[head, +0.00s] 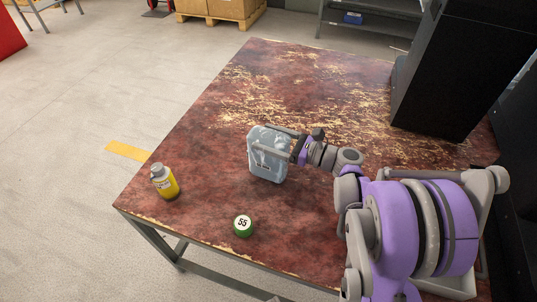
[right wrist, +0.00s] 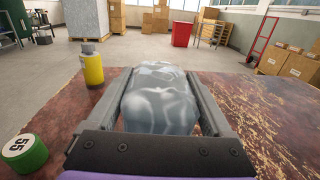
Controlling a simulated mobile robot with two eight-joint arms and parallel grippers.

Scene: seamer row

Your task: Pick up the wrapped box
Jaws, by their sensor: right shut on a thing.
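The wrapped box (head: 267,165) is a pale grey-blue block with a glossy, clear wrap, on the worn red table (head: 215,150). My right gripper (head: 272,143) reaches it from the right and is shut on it, one finger on each side. In the right wrist view the wrapped box (right wrist: 160,100) fills the space between the two fingers. Whether its underside touches the table I cannot tell. My left gripper is not in view.
A yellow bottle (head: 165,181) with a grey cap stands near the table's left edge. A green round piece marked 55 (head: 243,226) lies near the front edge. A tall black cabinet (head: 450,75) stands at the back right. The table's back middle is clear.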

